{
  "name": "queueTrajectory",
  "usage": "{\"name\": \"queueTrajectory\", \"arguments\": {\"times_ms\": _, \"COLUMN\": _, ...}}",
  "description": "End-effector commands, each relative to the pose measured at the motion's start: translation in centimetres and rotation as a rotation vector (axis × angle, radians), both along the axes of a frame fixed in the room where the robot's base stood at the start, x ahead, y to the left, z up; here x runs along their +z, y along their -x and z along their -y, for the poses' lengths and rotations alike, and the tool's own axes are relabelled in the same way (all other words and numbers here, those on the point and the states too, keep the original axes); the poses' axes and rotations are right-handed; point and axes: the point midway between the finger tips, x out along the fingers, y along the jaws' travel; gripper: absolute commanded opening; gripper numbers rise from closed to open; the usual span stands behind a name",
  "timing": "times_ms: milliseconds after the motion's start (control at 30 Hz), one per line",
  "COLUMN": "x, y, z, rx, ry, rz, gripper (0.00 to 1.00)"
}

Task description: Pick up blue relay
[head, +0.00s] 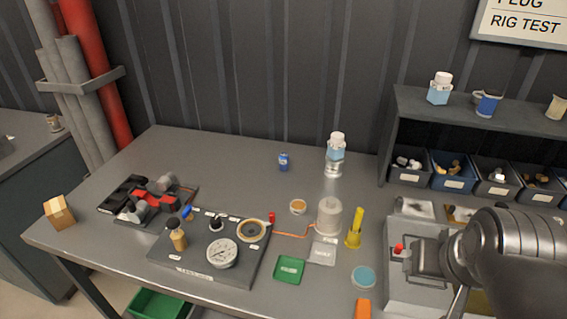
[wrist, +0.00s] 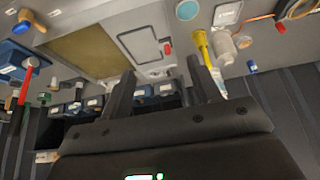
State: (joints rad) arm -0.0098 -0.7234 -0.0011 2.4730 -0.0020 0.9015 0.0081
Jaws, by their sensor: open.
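A small blue cylinder with a pale label (head: 284,162) stands upright on the bench near its back edge, left of a bottle; it is the likeliest blue relay, though too small to be sure. It also shows at the right of the wrist view (wrist: 252,66). My gripper (wrist: 162,68) is open, with nothing between its two dark fingers. It is over the right part of the bench, well apart from the blue cylinder. In the head view my arm covers part of the bench at the lower right.
A white-capped bottle (head: 336,147), a clear dome (head: 329,216) and a yellow tool (head: 355,228) stand between the blue cylinder and my arm. A gauge panel (head: 175,262) lies at front left. A shelf with bins (head: 395,130) stands at back right. Bench around the blue cylinder is clear.

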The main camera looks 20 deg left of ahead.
Motion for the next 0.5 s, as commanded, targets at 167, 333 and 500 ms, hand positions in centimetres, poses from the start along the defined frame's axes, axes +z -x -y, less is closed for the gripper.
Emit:
{"name": "queueTrajectory", "arguments": {"times_ms": 167, "x": 2.5, "y": -4.4, "z": -1.1, "rx": 0.013, "ry": -0.009, "rz": -0.015, "gripper": 0.57}}
{"name": "queueTrajectory", "arguments": {"times_ms": 333, "x": 4.8, "y": -10.0, "z": -2.8, "rx": 0.023, "ry": -0.018, "rz": -0.030, "gripper": 0.57}}
{"name": "queueTrajectory", "arguments": {"times_ms": 500, "x": 6.3, "y": -15.8, "z": -5.0, "rx": 0.031, "ry": -0.024, "rz": -0.042, "gripper": 0.57}}
